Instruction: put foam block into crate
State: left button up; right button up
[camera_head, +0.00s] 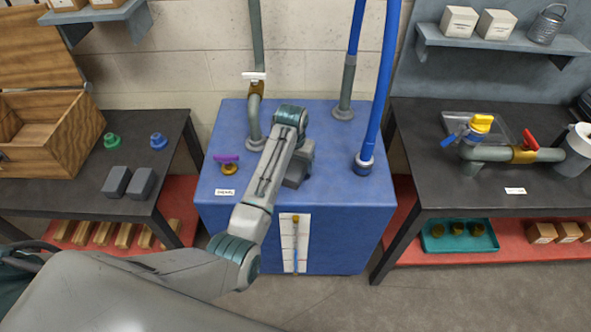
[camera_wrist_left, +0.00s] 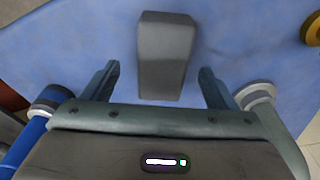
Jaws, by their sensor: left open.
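A dark grey foam block (camera_head: 293,182) lies on top of the blue cabinet, partly hidden by my left arm in the head view. In the left wrist view the block (camera_wrist_left: 165,60) is in front of my left gripper, between the lines of its two fingers. My left gripper (camera_head: 302,160) is open, with a gap on each side of the block, and holds nothing. The open wooden crate (camera_head: 75,135) with its raised lid stands on the dark table at the left. My right gripper is not in view.
Two similar grey blocks (camera_head: 129,183) lie on the left table's front edge. Green (camera_head: 112,141) and blue (camera_head: 158,141) knobs stand behind them. The blue cabinet (camera_head: 345,205) carries upright pipes (camera_head: 375,100) and a purple-handled valve (camera_head: 228,163). A right table (camera_head: 470,200) holds pipework.

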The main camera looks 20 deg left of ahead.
aim_at(295, 167)
pick_arm(q)
jog(key=f, duration=0.2)
jog(key=w+f+p, duration=0.1)
jog(key=f, duration=0.1)
jog(key=shift+a, duration=0.15)
jog(key=shift+f, duration=0.4)
jog(key=shift+c, duration=0.2)
jog(key=c, duration=1.1)
jog(key=shift+r+p, duration=0.2)
jog(key=shift+p, duration=0.1)
